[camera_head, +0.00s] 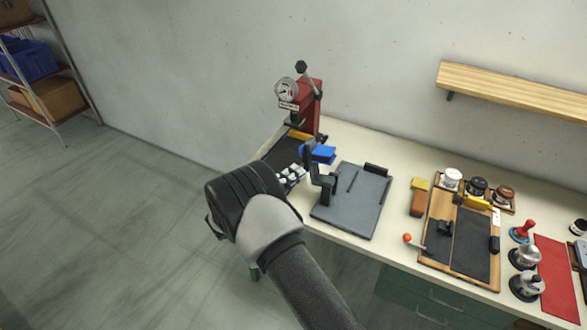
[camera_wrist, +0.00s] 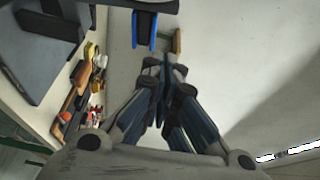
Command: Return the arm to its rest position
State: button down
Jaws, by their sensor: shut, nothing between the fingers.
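My gripper (camera_wrist: 165,72) shows in the wrist view with its fingers brought together and nothing between them. In the head view my dark and pale grey arm rises from the bottom to the left front end of the workbench (camera_head: 345,138), and its bulk hides the gripper's fingertips. A blue part (camera_head: 318,153) on a dark upright stands beyond my arm. A blue-edged part also shows at the top of the wrist view (camera_wrist: 144,28), ahead of the fingers and apart from them.
A red press with a gauge (camera_head: 308,105) stands at the bench's back left. A grey plate (camera_head: 355,200) lies right of my arm. A wooden tray (camera_head: 428,240), jars and a red mat (camera_head: 556,272) lie farther right. A wall shelf (camera_head: 510,90) hangs above. Floor at left is clear.

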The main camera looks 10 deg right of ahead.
jog(key=s+d+r+m+g+y+b, duration=0.1)
jog(key=s+d+r+m+g+b, duration=0.1)
jog(key=s+d+r+m+g, duration=0.65)
jog(key=s+d+r+m+y+b, duration=0.1)
jog(key=s+d+r+m+y, duration=0.1)
jog(key=s+m, duration=0.45)
jog(key=s+d+r+m+y+b, duration=0.25)
jog(key=s+m, duration=0.25)
jog(key=m, duration=0.3)
jog(key=s+a+f+m+t+y+b, duration=0.1)
jog(key=s+a+m+y, duration=0.3)
jog(key=s+m, duration=0.6)
jog(key=s+a+f+m+t+y+b, duration=0.1)
jog(key=s+a+m+y, duration=0.4)
jog(key=s+m, duration=0.5)
jog(key=shift+s+f+m+t+y+b, duration=0.2)
jog(key=shift+m+t+y+b, duration=0.2)
jog(key=shift+t+b, duration=0.25)
jog(key=shift+d, duration=0.1)
